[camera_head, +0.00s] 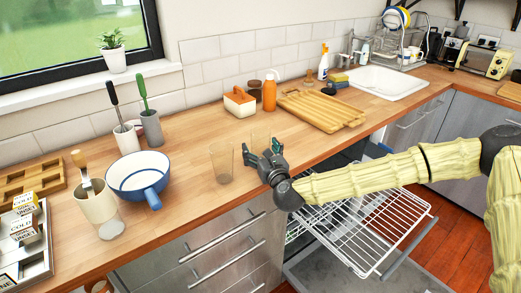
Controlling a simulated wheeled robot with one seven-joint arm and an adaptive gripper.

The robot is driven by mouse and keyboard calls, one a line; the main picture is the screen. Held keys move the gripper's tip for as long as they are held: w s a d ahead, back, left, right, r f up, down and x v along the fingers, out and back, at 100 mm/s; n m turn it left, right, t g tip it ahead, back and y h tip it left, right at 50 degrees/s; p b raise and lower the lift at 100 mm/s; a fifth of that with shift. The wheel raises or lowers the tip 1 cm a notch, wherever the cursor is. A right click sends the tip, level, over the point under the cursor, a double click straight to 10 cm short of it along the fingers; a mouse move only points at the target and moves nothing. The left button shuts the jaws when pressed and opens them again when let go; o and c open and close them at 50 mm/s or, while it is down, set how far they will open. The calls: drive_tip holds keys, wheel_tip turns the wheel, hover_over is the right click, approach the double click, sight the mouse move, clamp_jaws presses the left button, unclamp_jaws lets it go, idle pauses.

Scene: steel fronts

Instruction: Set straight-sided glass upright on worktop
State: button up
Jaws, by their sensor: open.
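A clear straight-sided glass (222,163) stands upright on the wooden worktop (195,205), just left of my gripper. My gripper (262,152) is open and low over the worktop's front part. Its fingers point toward the wall, and a gap separates it from that glass. A second clear glass shape (261,136) shows faintly at the fingertips. Its lower part is hidden by the gripper, so I cannot tell whether the fingers touch it.
An open dishwasher rack (365,230) lies below my arm.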

drive_tip(key=shift+s, duration=0.1)
drive_tip(key=v, duration=1.2)
